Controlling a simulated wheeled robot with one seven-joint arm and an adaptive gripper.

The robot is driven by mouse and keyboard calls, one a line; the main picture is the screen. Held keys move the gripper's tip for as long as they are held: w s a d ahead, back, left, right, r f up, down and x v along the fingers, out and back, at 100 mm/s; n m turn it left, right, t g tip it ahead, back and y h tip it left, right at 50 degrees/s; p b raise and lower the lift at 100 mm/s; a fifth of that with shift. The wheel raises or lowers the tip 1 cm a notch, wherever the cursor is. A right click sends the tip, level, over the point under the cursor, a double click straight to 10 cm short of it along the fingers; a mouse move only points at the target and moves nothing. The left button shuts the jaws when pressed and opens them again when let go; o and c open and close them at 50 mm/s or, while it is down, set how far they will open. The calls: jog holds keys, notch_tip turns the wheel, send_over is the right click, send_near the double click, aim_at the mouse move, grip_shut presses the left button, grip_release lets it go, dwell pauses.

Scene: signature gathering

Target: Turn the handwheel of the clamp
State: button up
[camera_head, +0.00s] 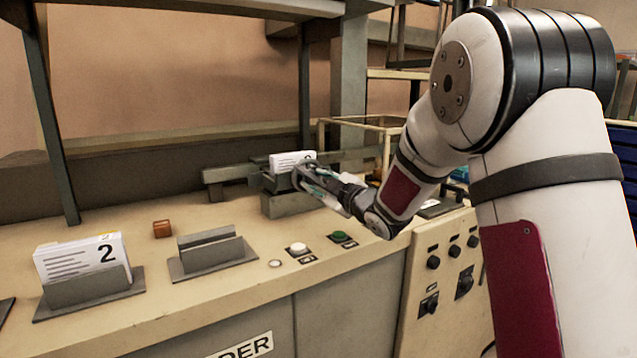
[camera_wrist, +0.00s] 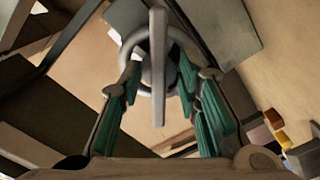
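The clamp (camera_head: 289,203) is a grey block on the bench top near the middle of the head view. A stack of white cards (camera_head: 287,161) stands in it. My gripper (camera_head: 306,178) is at the clamp's right front side and hides the handwheel in the head view. In the wrist view the handwheel (camera_wrist: 157,100) shows as a pale ring with a straight bar across it, straight ahead. My gripper's teal-padded fingers (camera_wrist: 158,80) are spread on both sides of the bar, with the tips by the ring. Whether they touch the ring I cannot tell.
A holder with cards marked 2 (camera_head: 84,286), an empty grey holder (camera_head: 211,252) and an orange block (camera_head: 162,229) are on the bench at the left. White (camera_head: 299,249) and green (camera_head: 342,237) buttons lie before the clamp. A shelf post (camera_head: 50,130) rises at the left.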

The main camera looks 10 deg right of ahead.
jog(key=shift+r, duration=0.1)
jog(key=v, duration=1.2)
